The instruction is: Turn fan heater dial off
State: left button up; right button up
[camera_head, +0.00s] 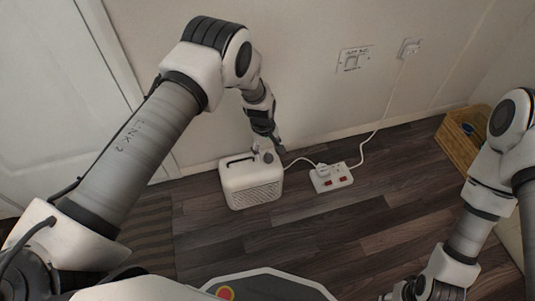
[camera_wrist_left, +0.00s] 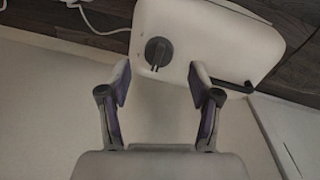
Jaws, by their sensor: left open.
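The white fan heater (camera_head: 250,184) stands on the floor against the wall in the head view. It also fills the top of the left wrist view (camera_wrist_left: 205,35), where its dark round dial (camera_wrist_left: 158,52) shows on the top face. My left gripper (camera_head: 274,150) is at the heater's top right in the head view. In the left wrist view the open left gripper (camera_wrist_left: 160,76) has one finger on each side of the dial, slightly short of it, with nothing between them. In the head view the dial is largely hidden by the gripper. My right gripper (camera_head: 408,290) is low at the right, far from the heater; its fingers are unclear.
A white power strip (camera_head: 332,179) with red switches lies right of the heater, its cord rising to a wall socket (camera_head: 409,47). A wicker basket (camera_head: 460,142) stands at the right. A striped mat (camera_head: 146,232) lies at left. The dark floor in front is clear.

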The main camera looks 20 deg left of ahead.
aim_at(265, 159)
pick_arm(q)
notch_tip(265, 159, up, 8)
jog(key=shift+s+a+r, duration=0.15)
jog(key=shift+s+a, duration=0.1)
jog(key=shift+s, duration=0.05)
